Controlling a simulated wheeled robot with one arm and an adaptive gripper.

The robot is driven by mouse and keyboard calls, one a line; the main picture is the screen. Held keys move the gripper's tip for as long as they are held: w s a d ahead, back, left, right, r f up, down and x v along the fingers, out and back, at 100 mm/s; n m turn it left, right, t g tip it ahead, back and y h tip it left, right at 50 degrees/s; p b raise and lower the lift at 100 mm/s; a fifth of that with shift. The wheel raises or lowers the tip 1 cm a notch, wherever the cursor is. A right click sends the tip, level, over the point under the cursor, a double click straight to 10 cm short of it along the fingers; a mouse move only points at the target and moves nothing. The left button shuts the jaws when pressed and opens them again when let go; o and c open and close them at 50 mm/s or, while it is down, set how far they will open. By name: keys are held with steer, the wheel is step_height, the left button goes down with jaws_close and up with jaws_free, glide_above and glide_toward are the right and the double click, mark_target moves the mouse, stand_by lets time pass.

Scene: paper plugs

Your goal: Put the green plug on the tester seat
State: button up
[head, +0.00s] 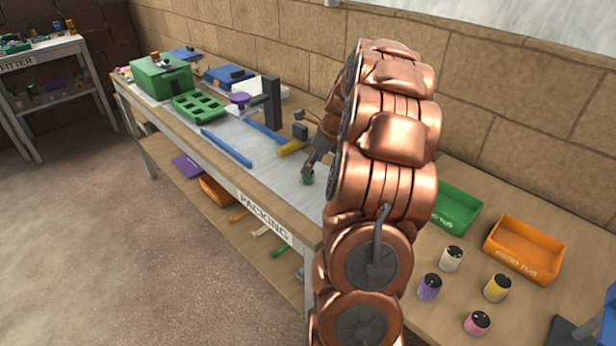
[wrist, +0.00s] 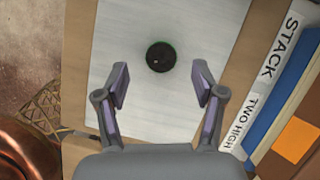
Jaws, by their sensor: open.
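The green plug (head: 308,179) stands on the pale sheet on the bench, just below my gripper (head: 315,160). In the wrist view the plug (wrist: 160,57) shows from above as a black round top with a thin green rim. My gripper (wrist: 160,84) is open and empty, with the plug centred left to right but just beyond the fingertips. My arm hides part of the gripper in the head view. No seat is clearly marked as the tester; a dark post (head: 272,103) with a purple round piece (head: 240,99) stands farther along the bench.
Blue rails (head: 226,148), a yellow block (head: 291,147) and a green tray (head: 199,106) lie on the bench. A green tub (head: 456,207), an orange tub (head: 523,250) and several capped cylinders stand right of my arm. A "STACK TWO HIGH" label (wrist: 268,75) lies right of the sheet.

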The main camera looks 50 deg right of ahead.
steer(key=shift+p+x, duration=0.45)
steer(key=shift+x, duration=2.2)
steer(key=shift+s+d, duration=0.1)
steer(key=shift+c, duration=0.3)
steer(key=c, duration=1.1)
